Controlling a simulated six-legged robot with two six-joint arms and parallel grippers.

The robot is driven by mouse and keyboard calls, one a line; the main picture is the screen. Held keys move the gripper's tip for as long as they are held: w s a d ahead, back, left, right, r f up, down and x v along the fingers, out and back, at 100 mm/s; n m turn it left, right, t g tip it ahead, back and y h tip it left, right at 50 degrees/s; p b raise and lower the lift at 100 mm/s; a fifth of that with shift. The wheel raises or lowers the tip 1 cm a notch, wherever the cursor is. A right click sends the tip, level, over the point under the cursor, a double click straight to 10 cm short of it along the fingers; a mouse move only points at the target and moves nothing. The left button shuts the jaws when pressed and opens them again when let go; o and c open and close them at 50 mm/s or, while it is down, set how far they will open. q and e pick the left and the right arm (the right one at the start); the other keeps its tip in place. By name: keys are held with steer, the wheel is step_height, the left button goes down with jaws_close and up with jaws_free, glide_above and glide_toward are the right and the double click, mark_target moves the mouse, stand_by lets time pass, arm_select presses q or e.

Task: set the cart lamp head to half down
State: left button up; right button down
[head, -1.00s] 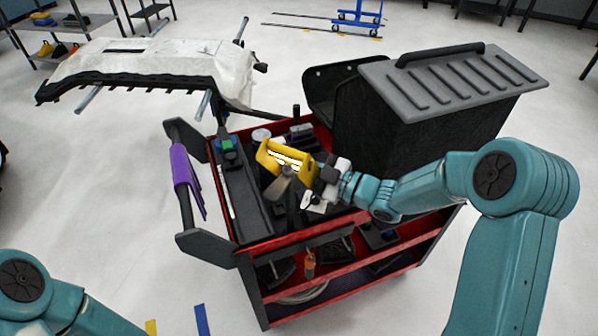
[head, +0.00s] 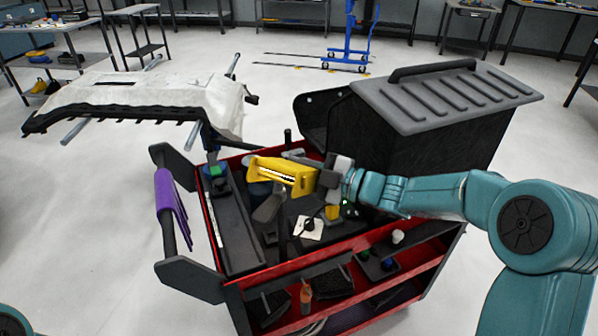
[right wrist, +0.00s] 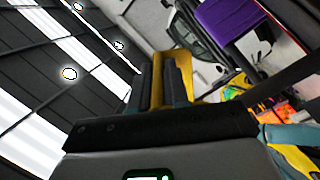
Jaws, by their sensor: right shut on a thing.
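The cart lamp head (head: 282,172) is a yellow bar-shaped housing with a lit white strip, above the left part of the red tool cart (head: 262,257). It lies nearly level in the picture, its strip facing toward me. A dark grey lamp arm (head: 267,208) stands below it. My right gripper (head: 322,181) comes from the right and is shut on the right end of the lamp head. In the right wrist view, yellow lamp housing (right wrist: 181,62) shows at the dark fingers (right wrist: 172,85); the exact contact is partly hidden. My left gripper is out of view.
A black case with a ribbed grey lid (head: 440,92) stands at the cart's right rear. Purple cloths (head: 172,205) hang on the cart's left handle. A white-covered bumper (head: 150,100) on a stand is behind left. Open floor lies left of the cart.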

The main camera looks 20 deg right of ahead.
steer(key=c, duration=1.2)
jaws_free()
steer(key=shift+d, duration=0.1)
steer(key=b+v, duration=0.1)
steer(key=v, duration=1)
steer(key=shift+s+d, duration=0.2)
steer(key=shift+s, duration=0.15)
steer(key=shift+s+d, duration=0.1)
steer(key=shift+d, duration=0.05)
